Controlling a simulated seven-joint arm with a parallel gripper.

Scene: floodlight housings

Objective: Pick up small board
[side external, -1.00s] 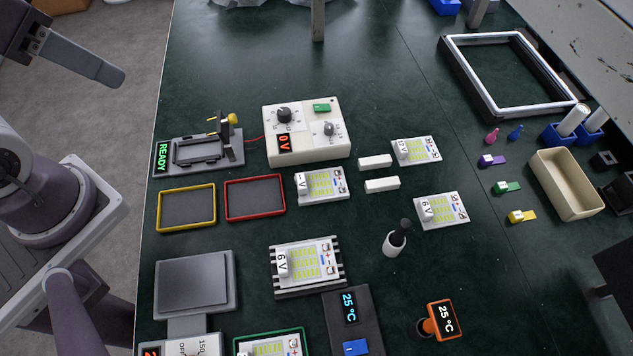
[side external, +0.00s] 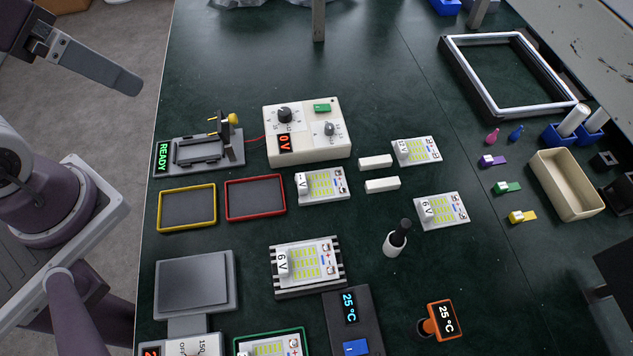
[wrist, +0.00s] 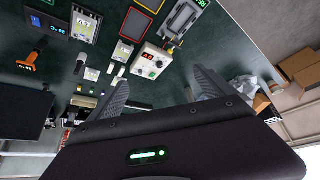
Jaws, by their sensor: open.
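Several white boards with yellow LED patches and voltage labels lie on the green table. One board (side external: 322,185) is right of the red-rimmed tray, one (side external: 416,151) is beside the white blocks, and one (side external: 442,210) is nearer the front. Another board (side external: 312,263) rests on a finned heat sink, and one (side external: 270,349) lies in a green-rimmed frame, cut off by the picture edge. I cannot tell which is the small board. My gripper (wrist: 165,82) is open and empty, its fingers apart; in the side view one finger shows at the upper left, away from the boards.
Yellow (side external: 187,208) and red (side external: 255,198) trays lie left of the boards. A power supply (side external: 305,132) and a test fixture (side external: 200,150) stand behind them.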

